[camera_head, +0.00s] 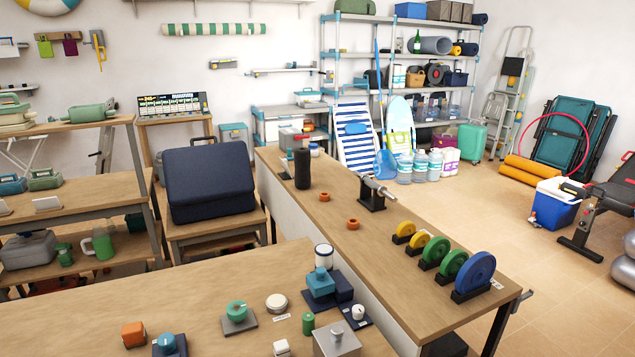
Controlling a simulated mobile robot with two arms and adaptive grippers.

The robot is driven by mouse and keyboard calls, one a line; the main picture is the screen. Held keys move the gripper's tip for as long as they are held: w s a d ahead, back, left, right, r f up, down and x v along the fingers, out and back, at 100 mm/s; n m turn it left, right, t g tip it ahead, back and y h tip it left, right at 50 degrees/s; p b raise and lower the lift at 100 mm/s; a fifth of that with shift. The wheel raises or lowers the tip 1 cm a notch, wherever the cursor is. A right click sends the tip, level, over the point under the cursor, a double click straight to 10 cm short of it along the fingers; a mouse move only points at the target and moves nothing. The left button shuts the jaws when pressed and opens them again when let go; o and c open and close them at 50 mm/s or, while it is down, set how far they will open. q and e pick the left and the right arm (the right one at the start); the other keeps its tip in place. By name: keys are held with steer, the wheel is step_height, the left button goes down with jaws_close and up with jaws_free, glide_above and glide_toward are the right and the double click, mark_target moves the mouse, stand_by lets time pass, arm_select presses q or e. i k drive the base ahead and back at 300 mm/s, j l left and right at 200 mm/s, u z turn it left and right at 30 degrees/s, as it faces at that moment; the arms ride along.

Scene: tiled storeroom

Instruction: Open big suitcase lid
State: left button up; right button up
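A big dark navy suitcase (210,183) sits on a low wooden table at the left of the middle in the head view. Its lid looks shut, and a thin dark handle (203,141) shows at its upper back edge. The inside of the suitcase is hidden. Neither of my grippers is in view.
A low wooden table (225,232) bears the suitcase. Wooden benches with tools and coloured weights (475,272) stand in front and to the right. A shelf bench (70,206) stands at left. Tiled floor (480,180) is open at right, near a blue cooler (555,205).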

mark_target(193, 173)
steer(key=i+l+z, duration=0.25)
steer(key=l+z, duration=0.25)
steer(key=i+l+z, duration=0.35)
steer(key=l+z, duration=0.15)
steer(key=i+l+z, duration=0.45)
steer(key=i+z, duration=0.5)
steer(key=i+u, duration=0.15)
steer(key=i, duration=0.3)
steer(key=i+l+u, duration=0.15)
steer(key=i, duration=0.3)
steer(key=i+l+u, duration=0.1)
steer(key=i, duration=0.35)
steer(key=i+l+u, duration=0.15)
steer(key=i, duration=0.25)
steer(key=i+j+u, duration=0.25)
steer(key=u, duration=0.25)
steer(key=i+j+u, duration=0.1)
steer(key=i+u, duration=0.4)
steer(key=i+l+u, duration=0.1)
steer(key=i+u, duration=0.4)
steer(key=i+l+u, duration=0.15)
steer(key=i+u, duration=0.2)
steer(key=u, duration=0.15)
steer(key=i+u, duration=0.25)
steer(key=i, duration=0.7)
steer(key=i+l+u, duration=0.2)
steer(key=i, duration=0.7)
